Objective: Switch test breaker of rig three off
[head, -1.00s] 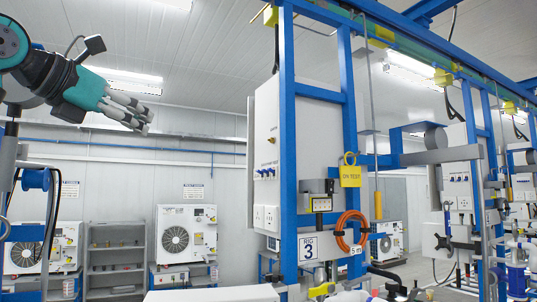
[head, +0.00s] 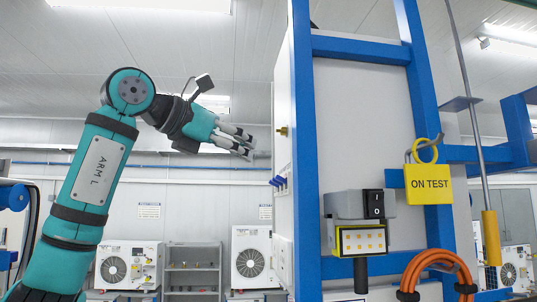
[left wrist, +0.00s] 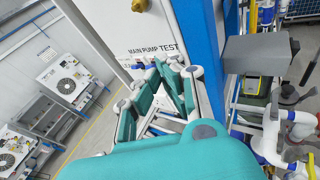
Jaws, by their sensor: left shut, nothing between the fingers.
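The rig's white panel box (head: 283,110) stands edge-on in the head view, with small blue breaker switches (head: 278,183) on its left-facing side. Their positions are too small to tell. My left gripper (head: 247,146) is shut and empty, left of the panel and higher than the switches in the head view. It also shows in the left wrist view (left wrist: 166,68), in front of the lettering. My right gripper is not in view.
A blue frame post (head: 305,150) borders the panel. Grey shelves (head: 192,268) and white fan units (head: 252,258) stand behind. Open room lies left.

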